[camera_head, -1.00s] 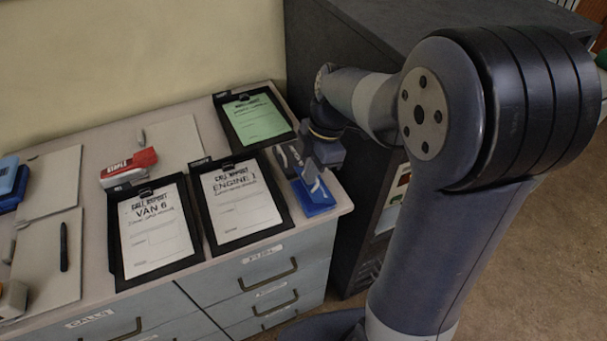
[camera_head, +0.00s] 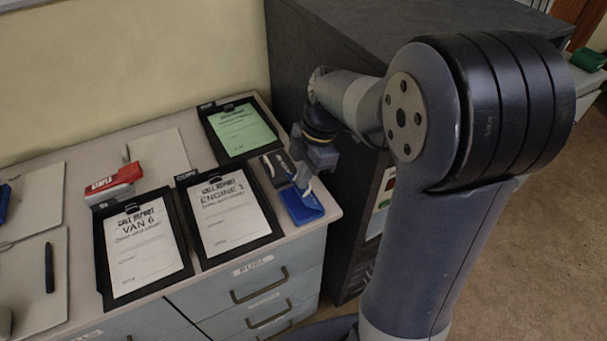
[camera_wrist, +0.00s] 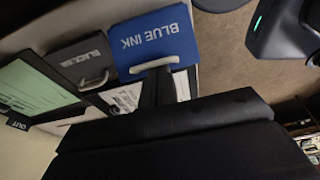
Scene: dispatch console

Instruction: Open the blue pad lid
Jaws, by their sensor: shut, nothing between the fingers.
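The blue pad (camera_head: 303,207) sits near the right front corner of the counter. In the wrist view its blue lid (camera_wrist: 155,35), marked "BLUE INK", shows a pale handle (camera_wrist: 152,64) along its near edge. I cannot judge the lid's tilt with certainty. My gripper (camera_head: 303,182) is shut and empty, pointing down over the pad's back edge. In the wrist view my gripper (camera_wrist: 165,88) is close to the handle; whether it touches is unclear.
A dark pad (camera_wrist: 80,58) with its own handle lies beside the blue one, also in the head view (camera_head: 275,167). A dark cabinet (camera_head: 350,225) stands to the right.

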